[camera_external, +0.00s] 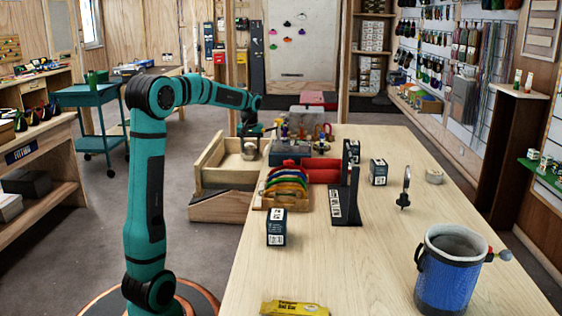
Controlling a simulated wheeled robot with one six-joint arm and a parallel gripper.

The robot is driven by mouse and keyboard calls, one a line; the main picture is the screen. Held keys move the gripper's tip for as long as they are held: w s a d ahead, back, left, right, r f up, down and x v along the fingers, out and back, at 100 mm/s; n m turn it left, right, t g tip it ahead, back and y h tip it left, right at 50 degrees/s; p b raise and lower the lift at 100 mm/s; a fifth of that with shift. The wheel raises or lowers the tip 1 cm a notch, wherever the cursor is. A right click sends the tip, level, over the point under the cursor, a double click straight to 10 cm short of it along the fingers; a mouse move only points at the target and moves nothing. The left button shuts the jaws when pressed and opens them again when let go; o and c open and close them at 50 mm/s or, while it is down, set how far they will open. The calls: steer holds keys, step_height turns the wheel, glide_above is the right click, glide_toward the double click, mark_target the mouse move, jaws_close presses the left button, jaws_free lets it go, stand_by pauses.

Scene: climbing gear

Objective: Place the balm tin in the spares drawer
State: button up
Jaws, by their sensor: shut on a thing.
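The open wooden drawer (222,178) juts out from the left side of the workbench, and I take it to be the spares drawer. My gripper (250,141) is above its right part, pointing down. It is shut on a small round silvery thing (250,153), which looks like the balm tin. The tin shows just below the fingers, at the drawer's inner end. I cannot tell whether it touches the drawer floor. The fingers are small and partly hidden by my wrist.
A rack of coloured curved pieces (286,188), a red case (321,170) and a dark upright stand (345,200) are right of the drawer. Boxes (276,227), a pale roll (434,175) and a blue bucket (450,270) stand on the bench (350,265). The front middle is mostly clear.

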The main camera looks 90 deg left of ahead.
mark_target(251, 148)
steer(key=shift+f, duration=3.95)
steer(key=shift+f, duration=0.15)
steer(key=o, duration=1)
steer(key=r, duration=0.4)
steer(key=d+r, duration=0.1)
steer(key=r, duration=0.7)
steer(key=shift+w+d+r, duration=0.1)
steer(key=shift+d, duration=0.1)
